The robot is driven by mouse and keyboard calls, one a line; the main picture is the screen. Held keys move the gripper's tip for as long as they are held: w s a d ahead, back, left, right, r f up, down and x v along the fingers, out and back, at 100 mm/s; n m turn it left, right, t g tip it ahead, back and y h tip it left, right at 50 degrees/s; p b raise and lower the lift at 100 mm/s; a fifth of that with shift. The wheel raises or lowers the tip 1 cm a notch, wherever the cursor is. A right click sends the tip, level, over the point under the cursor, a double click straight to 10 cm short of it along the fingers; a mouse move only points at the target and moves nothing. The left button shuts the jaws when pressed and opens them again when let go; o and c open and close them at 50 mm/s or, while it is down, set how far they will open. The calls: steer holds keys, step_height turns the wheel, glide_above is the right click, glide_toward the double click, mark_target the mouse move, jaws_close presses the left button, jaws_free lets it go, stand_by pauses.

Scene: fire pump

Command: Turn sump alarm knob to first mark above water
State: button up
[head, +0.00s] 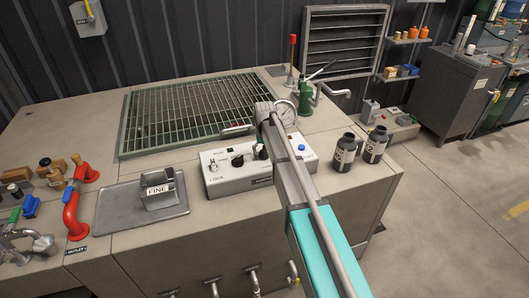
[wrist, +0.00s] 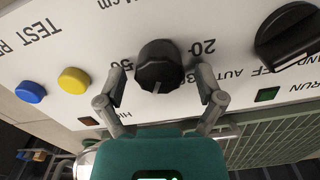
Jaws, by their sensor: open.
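The black ridged knob (wrist: 160,66) sits on the white control panel (wrist: 110,30). In the wrist view, the printing is upside down, with 50 left of the knob, 20 right and part of "cm" above. A small pale mark shows near the knob's lower edge. My gripper (wrist: 161,76) is open, with one finger on each side of the knob and gaps between. In the head view, the panel (head: 225,185) stands on the bench front and my arm crosses it, so I cannot make out this knob clearly. A green grating (head: 190,110) lies behind; no water level is readable.
A black HAND/OFF/AUTO selector (wrist: 288,38) is close on the right in the wrist view. Yellow (wrist: 74,80) and blue (wrist: 31,91) buttons are left. Dark bottles (head: 345,152) stand right of my arm, and a pressure gauge (head: 285,112) is behind it.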

steer(key=shift+m, duration=0.4)
steer(key=m, duration=0.5)
steer(key=shift+d, duration=0.15)
steer(key=m, duration=0.6)
steer(key=shift+s, duration=0.1)
step_height(320, 180, up, 14)
steer(key=p, duration=1.4)
steer(key=s+d+f+n+b, duration=0.3)
steer(key=s+f+b, duration=0.1)
steer(key=s, duration=0.5)
steer(key=s+d+f+n+b, duration=0.3)
steer(key=s+d+n, duration=0.1)
steer(key=s, duration=0.6)
steer(key=s+d+f+n+b, duration=0.3)
steer(key=s+f+n+b, duration=0.1)
steer(key=s, duration=0.5)
steer(key=shift+s+d+f+b, duration=0.2)
steer(key=shift+d+f+b, duration=0.1)
steer(key=shift+d, duration=0.05)
steer(key=shift+s, duration=0.35)
stand_by(0.7)
